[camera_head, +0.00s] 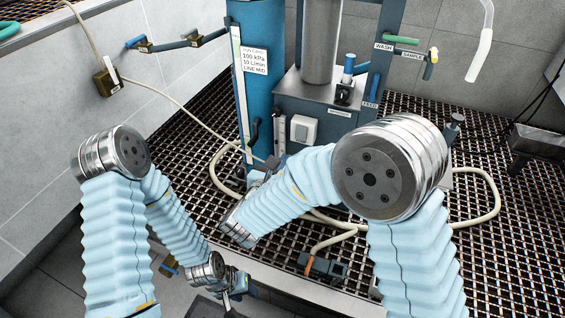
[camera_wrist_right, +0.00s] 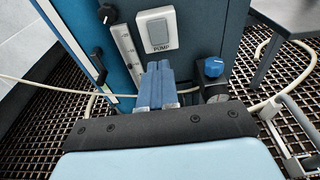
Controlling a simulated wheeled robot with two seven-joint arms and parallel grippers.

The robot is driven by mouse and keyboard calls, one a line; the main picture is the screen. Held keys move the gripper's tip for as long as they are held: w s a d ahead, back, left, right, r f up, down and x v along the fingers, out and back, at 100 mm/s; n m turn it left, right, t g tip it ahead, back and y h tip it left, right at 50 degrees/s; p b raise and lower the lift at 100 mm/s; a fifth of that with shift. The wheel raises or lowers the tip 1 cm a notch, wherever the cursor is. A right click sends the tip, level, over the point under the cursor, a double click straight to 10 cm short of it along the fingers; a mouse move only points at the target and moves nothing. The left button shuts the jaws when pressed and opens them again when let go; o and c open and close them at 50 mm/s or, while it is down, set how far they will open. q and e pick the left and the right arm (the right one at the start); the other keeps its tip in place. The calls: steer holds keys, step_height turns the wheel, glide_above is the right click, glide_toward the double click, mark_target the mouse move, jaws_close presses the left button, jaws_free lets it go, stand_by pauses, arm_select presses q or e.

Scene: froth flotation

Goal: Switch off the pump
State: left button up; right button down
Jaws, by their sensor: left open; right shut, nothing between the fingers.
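The pump switch (camera_head: 303,129) is a white plate with a light grey rocker on the blue front panel of the flotation unit. In the right wrist view the switch (camera_wrist_right: 157,32) sits above the label "PUMP". My right gripper (camera_wrist_right: 157,82) is shut and empty, its blue fingertips pointing at the panel just below the switch and its label. I cannot tell whether the fingertips touch the panel. In the head view my right forearm mostly hides this gripper. My left gripper (camera_head: 232,284) is open and low, in front of the grating's near edge, far from the switch.
A flow tube (camera_wrist_right: 126,52) and black knob (camera_wrist_right: 106,14) are left of the switch; a blue-knobbed regulator (camera_wrist_right: 213,67) is at its lower right. A beige hose (camera_head: 490,195) loops over the grating (camera_head: 520,235). A sign panel (camera_head: 254,60) hangs on the blue column.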

mark_target(301, 137)
steer(key=x, duration=1)
steer(key=shift+w+d, duration=0.1)
steer(key=shift+w, duration=0.05)
